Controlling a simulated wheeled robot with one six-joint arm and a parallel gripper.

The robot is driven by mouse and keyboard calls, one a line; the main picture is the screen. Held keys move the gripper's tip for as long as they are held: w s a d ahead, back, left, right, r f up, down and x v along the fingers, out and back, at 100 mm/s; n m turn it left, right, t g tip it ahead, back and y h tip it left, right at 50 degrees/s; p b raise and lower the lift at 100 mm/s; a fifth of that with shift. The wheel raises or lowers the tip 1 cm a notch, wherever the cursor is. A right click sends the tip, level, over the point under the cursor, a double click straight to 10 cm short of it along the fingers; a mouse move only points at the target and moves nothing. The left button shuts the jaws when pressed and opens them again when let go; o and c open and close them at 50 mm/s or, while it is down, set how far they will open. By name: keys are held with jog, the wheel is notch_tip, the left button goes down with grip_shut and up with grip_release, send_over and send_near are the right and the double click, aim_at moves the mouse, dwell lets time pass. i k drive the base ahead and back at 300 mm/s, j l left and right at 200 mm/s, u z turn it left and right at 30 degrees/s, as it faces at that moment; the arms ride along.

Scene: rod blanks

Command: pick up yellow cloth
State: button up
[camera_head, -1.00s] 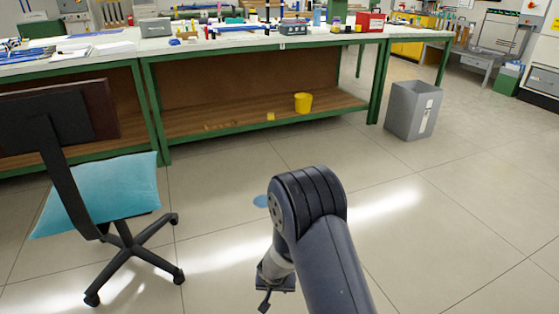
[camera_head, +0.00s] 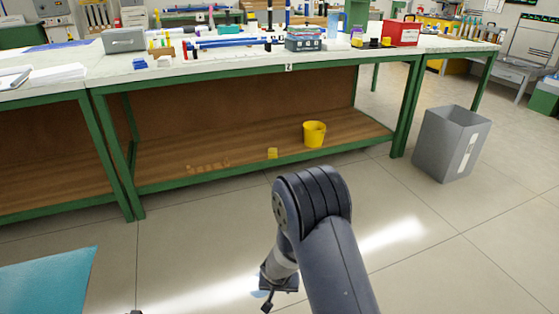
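I cannot make out a clear yellow cloth. A small yellow item (camera_head: 272,153) lies at the front of the bench's lower shelf, left of a yellow bucket (camera_head: 314,133); it is too small to tell if it is cloth. Another small yellow-orange item (camera_head: 165,51) lies on the bench top at the left. My gripper (camera_head: 267,303) hangs low in front of my arm, over the floor and apart from the bench. Its fingers are small and partly hidden, so its opening does not show.
The green-framed bench (camera_head: 250,69) carries many tools, a grey box (camera_head: 124,40) and a red case (camera_head: 400,33). A grey bin (camera_head: 450,145) stands at the bench's right end. A blue chair seat (camera_head: 48,284) is at lower left.

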aim_at(273, 151)
jog(key=i, duration=1.8)
jog(key=i+u, duration=0.1)
jog(key=i, duration=0.6)
jog(key=i+l+u, duration=0.1)
jog(key=i, duration=0.6)
